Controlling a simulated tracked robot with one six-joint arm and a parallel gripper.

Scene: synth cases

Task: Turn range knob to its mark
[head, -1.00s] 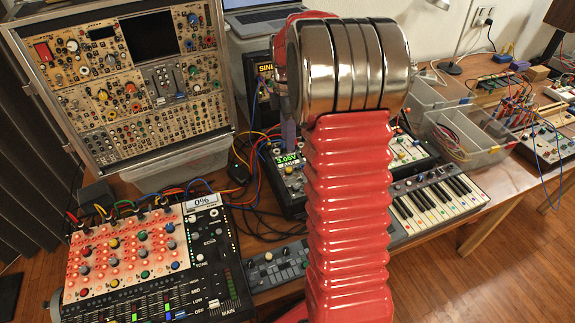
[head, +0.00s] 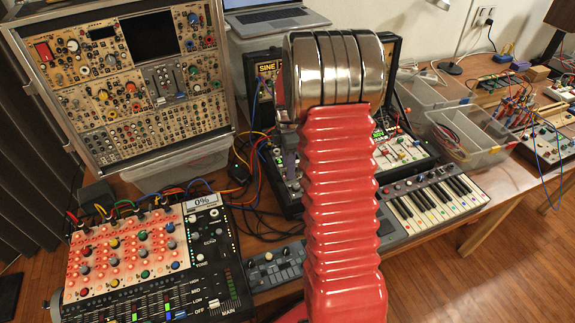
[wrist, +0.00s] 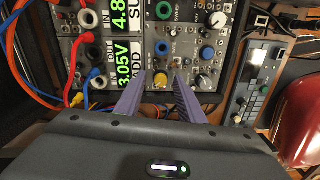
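The synth module panel (wrist: 128,35) fills the upper middle of the wrist view, with green displays reading about 4.8 and 3.05V. In the head view my arm hides most of this panel.
Red, orange and blue cables (wrist: 70,75) plug in left of the fingers. A small device with knobs (wrist: 258,85) lies to the right. In the head view a mixer (head: 150,265) stands at left, a keyboard (head: 435,200) at right, and clear bins (head: 465,135) behind it.

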